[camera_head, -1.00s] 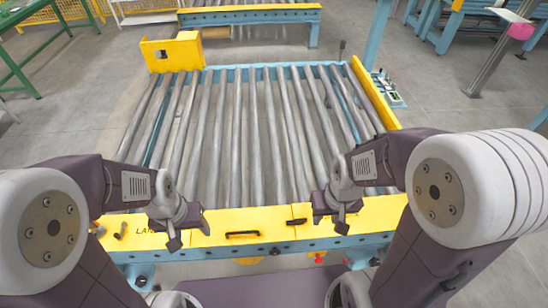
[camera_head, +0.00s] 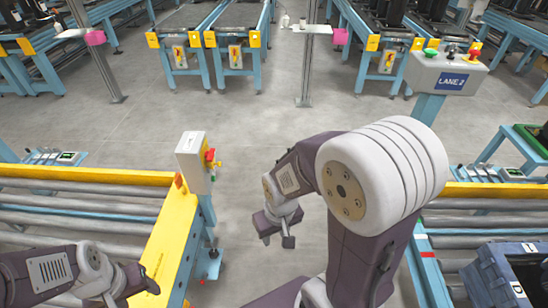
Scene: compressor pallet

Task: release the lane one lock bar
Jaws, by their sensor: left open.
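My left gripper (camera_head: 128,290) is at the lower left, close to the yellow end plate (camera_head: 172,235) of the roller conveyor. It is open, with nothing seen between its fingers. My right gripper (camera_head: 277,232) hangs over bare floor to the right of that conveyor. Its fingers look apart and empty. I cannot make out the lane one lock bar in this view. An orange knob (camera_head: 179,180) sits at the far end of the yellow plate.
A grey control box (camera_head: 192,160) with a red button stands at the conveyor's corner. A "LANE 2" panel (camera_head: 445,75) stands at the right, above another roller conveyor (camera_head: 455,222) with a dark blue crate (camera_head: 500,275). Bare floor lies between the conveyors.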

